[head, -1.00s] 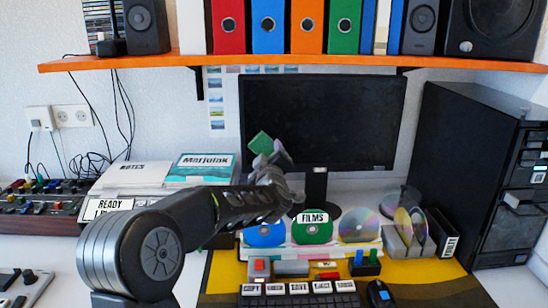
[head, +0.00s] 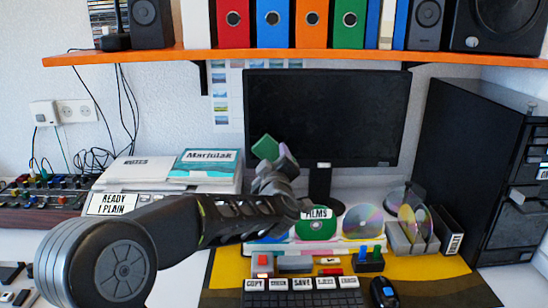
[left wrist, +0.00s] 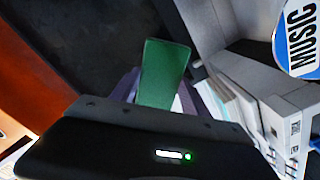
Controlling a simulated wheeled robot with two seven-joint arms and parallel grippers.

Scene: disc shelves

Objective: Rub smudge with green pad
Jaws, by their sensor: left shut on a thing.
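My left gripper (head: 277,155) is shut on a green pad (head: 265,147) and holds it up in front of the lower left part of the dark monitor (head: 345,110). In the left wrist view the green pad (left wrist: 163,73) stands out from between the fingers, which are partly hidden behind the gripper body. I cannot make out a smudge in either view. I cannot tell whether the pad touches any surface. My right gripper is not in view.
A disc rack with a green FILMS disc (head: 316,226) stands below the monitor, partly behind my left arm. Books (head: 208,160) lie left of the monitor. An orange shelf (head: 200,56) runs above. A keyboard (head: 300,298) and mouse (head: 383,292) are in front.

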